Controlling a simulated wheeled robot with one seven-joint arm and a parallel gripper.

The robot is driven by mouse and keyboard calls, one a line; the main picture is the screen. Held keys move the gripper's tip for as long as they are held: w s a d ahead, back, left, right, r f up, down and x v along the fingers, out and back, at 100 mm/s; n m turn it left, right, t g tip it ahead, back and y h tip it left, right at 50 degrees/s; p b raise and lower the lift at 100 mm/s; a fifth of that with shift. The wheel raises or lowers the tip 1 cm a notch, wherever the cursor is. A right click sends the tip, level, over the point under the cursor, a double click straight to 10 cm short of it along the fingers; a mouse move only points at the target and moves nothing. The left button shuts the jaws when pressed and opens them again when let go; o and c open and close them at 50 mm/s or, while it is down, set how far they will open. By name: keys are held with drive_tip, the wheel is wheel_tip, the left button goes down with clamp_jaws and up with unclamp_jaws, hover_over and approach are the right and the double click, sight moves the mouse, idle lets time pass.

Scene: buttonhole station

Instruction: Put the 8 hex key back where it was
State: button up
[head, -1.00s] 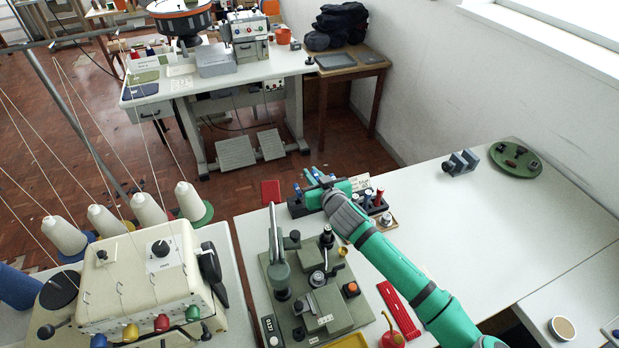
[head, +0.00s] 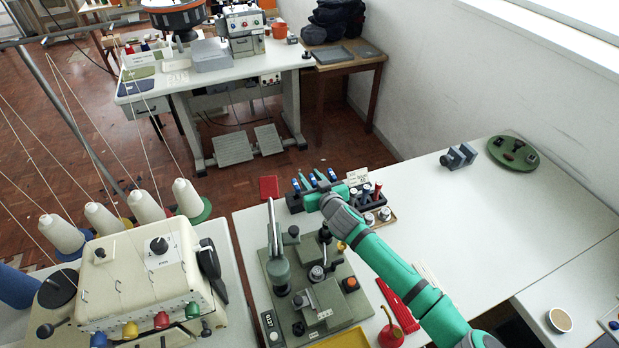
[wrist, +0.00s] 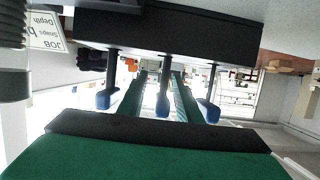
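A dark rack (head: 294,204) stands at the back left of the white table. Several blue-handled keys stand upright in it, including a middle one (head: 312,180); I cannot read which is the 8 hex key. My gripper (head: 312,177) reaches over the rack, its two teal fingers apart. In the wrist view, which is upside down, the fingers (wrist: 160,95) pass either side of the middle blue handle (wrist: 162,104), with gaps on both sides. Other blue handles (wrist: 107,98) and (wrist: 208,110) lie outside the fingers. The black shafts run into the dark rack (wrist: 170,30).
A grey-green fixture (head: 315,300) stands at the front left, with a red tray (head: 400,305) and red oil can (head: 390,334) beside it. Red-handled tools (head: 366,192) and a card (head: 357,175) are right of my gripper. The table's right middle is clear.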

drive_tip(key=shift+w+r, duration=0.1)
drive_tip(key=shift+r, duration=0.1)
drive_tip(key=shift+s+d+r, duration=0.1)
drive_tip(key=shift+s+d, duration=0.1)
drive_tip(key=v, duration=1.1)
drive_tip(key=shift+s, duration=0.3)
drive_tip(key=shift+r, duration=0.1)
